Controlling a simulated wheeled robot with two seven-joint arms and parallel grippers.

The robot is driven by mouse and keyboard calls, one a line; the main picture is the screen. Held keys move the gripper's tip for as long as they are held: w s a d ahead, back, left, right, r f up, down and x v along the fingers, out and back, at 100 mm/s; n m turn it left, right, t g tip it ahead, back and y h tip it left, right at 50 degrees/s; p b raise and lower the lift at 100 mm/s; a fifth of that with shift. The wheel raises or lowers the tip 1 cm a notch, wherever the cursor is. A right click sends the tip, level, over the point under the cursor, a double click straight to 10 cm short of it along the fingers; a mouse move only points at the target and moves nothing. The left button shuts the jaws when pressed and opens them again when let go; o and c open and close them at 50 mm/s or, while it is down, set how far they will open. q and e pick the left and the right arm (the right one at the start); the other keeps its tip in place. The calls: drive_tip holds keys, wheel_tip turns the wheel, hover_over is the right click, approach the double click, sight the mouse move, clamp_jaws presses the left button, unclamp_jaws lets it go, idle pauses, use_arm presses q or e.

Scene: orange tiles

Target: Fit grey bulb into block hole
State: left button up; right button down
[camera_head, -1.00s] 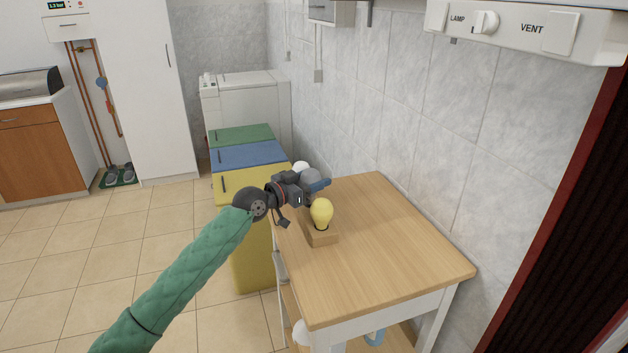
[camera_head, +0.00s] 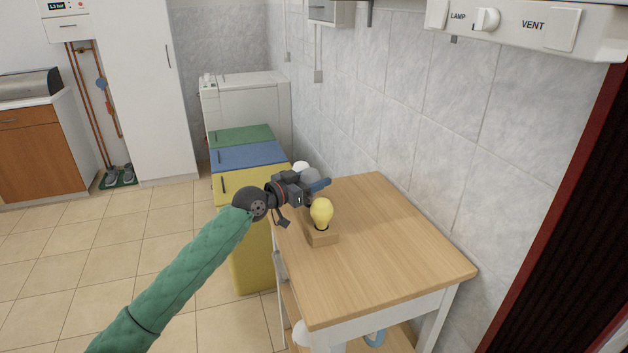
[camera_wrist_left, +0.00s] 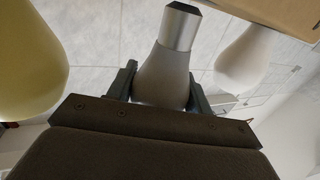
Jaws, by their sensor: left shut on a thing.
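My left gripper (camera_head: 316,184) is shut on the grey bulb (camera_wrist_left: 165,72), with its two fingers on either side of the glass. The bulb's silver base (camera_wrist_left: 179,27) points away from the gripper in the left wrist view. In the head view the grey bulb (camera_head: 310,175) is partly hidden by the gripper. The wooden block (camera_head: 322,239) stands on the table, with the yellow bulb (camera_head: 322,212) upright in its near end. The white bulb (camera_head: 301,166) shows behind the gripper. The block's middle is hidden behind the gripper and yellow bulb. My right gripper is out of view.
The wooden table (camera_head: 400,240) is clear to the right of the block, up to the tiled wall (camera_head: 400,120). Yellow, blue and green bins (camera_head: 248,155) stand beyond its left side. In the left wrist view the yellow bulb (camera_wrist_left: 30,65) and white bulb (camera_wrist_left: 245,60) flank the grey one.

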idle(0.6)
use_arm(q)
drive_tip(key=shift+f+b, duration=0.65)
drive_tip(key=shift+b, duration=0.05)
drive_tip(key=o, duration=1.1)
drive_tip(key=shift+c, duration=0.2)
drive_tip(key=shift+f, duration=0.1)
drive_tip(key=b+v, duration=0.1)
drive_tip(key=v, duration=0.5)
drive_tip(key=shift+a, duration=0.15)
drive_tip(key=shift+v, duration=0.75)
drive_tip(key=shift+s, duration=0.1)
